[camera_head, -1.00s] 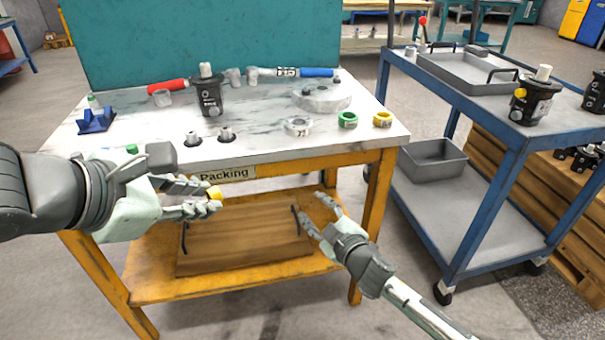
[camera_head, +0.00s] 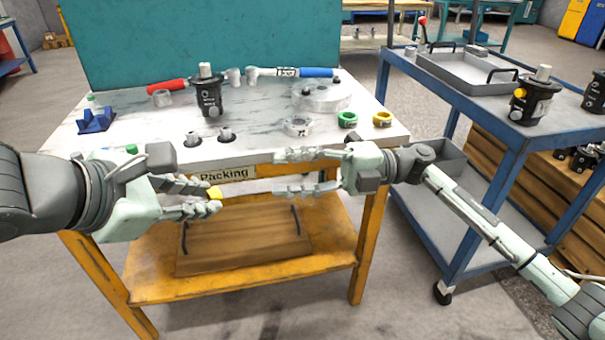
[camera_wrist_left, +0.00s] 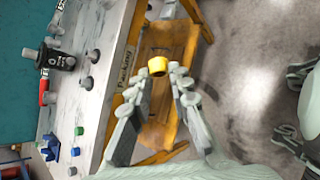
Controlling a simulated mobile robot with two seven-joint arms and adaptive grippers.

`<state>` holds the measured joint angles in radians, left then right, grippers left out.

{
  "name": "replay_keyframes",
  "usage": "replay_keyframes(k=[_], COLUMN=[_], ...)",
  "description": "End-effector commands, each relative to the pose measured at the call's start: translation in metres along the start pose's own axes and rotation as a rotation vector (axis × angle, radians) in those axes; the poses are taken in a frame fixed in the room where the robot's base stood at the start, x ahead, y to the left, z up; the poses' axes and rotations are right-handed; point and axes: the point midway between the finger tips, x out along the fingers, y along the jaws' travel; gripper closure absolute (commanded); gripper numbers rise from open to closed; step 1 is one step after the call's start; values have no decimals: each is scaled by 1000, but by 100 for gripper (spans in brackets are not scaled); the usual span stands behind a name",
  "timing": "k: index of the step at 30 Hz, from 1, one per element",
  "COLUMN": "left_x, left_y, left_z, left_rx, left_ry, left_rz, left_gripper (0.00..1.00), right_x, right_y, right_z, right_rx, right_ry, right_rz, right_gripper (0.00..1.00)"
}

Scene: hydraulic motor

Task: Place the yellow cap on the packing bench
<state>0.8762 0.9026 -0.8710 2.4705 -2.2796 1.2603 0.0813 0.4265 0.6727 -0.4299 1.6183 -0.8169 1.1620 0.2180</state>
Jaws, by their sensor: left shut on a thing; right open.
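The yellow cap (camera_head: 214,193) is small and held between the fingertips of my left gripper (camera_head: 207,197). It also shows in the left wrist view (camera_wrist_left: 158,66) at the tips of the fingers. My left gripper is in front of the packing bench (camera_head: 262,148), near its front edge and the "Packing" label. My right gripper (camera_head: 283,173) is open and empty, with its fingers pointing left toward the cap, a short gap away. The bench has a pale marbled top on a yellow frame.
The middle of the top is partly clear. A blue cart (camera_head: 478,100) stands to the right.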

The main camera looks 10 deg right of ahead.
Motion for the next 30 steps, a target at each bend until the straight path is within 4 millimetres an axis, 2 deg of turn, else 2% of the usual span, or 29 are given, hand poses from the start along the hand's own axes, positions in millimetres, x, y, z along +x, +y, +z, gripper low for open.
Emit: replay_keyframes(k=[5, 10, 24, 30], left_x=[0, 0, 0, 0], left_y=[0, 0, 0, 0], left_z=[0, 0, 0, 0], left_rx=[0, 0, 0, 0], left_ry=[0, 0, 0, 0], left_rz=[0, 0, 0, 0], left_gripper=[100, 100, 100, 100], right_x=[-14, -6, 77, 97], right_y=[10, 11, 10, 9], right_z=[-20, -26, -36, -38], right_rx=[-62, -74, -73, -72], right_ry=[108, 132, 131, 129], right_rz=[-16, -18, -16, -18], right_gripper=[55, 55, 55, 55])
